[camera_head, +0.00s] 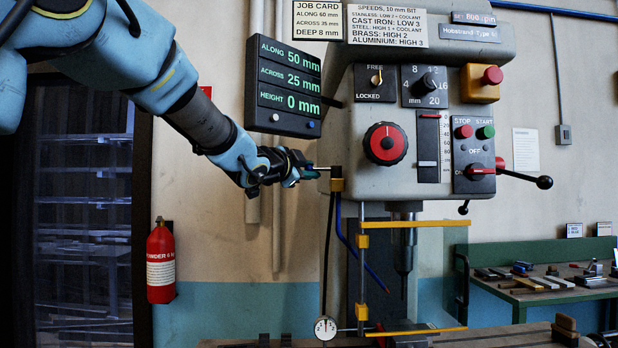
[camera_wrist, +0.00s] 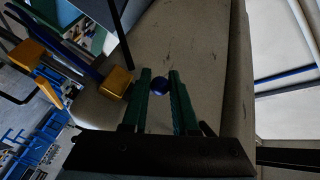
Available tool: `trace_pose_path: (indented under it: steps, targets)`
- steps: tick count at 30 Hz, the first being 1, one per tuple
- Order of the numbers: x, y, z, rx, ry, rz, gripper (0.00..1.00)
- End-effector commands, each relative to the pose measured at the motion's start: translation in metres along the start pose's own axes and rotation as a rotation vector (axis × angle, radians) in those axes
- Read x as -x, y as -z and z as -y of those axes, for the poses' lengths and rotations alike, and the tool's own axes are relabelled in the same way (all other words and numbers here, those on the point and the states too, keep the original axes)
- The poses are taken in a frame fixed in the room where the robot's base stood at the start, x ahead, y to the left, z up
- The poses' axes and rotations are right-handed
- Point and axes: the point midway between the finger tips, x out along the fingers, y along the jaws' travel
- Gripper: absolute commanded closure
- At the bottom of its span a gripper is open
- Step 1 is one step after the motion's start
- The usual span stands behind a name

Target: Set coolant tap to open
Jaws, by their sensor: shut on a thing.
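The coolant tap (camera_head: 337,185) is a small brass-coloured block on the left side of the drill head, with a blue hose (camera_head: 373,272) running down from it. In the wrist view a brass block (camera_wrist: 117,82) shows left of my fingers. My gripper (camera_head: 312,172) is at the left of the tap in the head view, beside a thin pale rod that reaches the tap top. In the wrist view my green gripper fingers (camera_wrist: 160,92) are shut on a round dark-blue knob (camera_wrist: 160,86). The link between knob and tap is not clear. No open or closed marking is readable.
The drill head (camera_head: 420,130) stands to the right with its switch panel (camera_head: 474,150) and red-centred dial (camera_head: 385,144). A display (camera_head: 284,88) hangs above my gripper. A yellow-barred guard frame (camera_head: 415,224) is below. A fire extinguisher (camera_head: 161,262) hangs at left.

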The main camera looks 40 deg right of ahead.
Motion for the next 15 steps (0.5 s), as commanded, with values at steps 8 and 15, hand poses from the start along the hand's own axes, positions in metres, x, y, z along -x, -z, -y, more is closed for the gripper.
trace_pose_path:
  steps: [8, 15]
  targets:
    - [0.0046, -0.0029, -0.0104, 0.001, 0.046, 0.056, 1.0]
    - [0.008, 0.0013, -0.014, 0.002, 0.088, 0.119, 1.0]
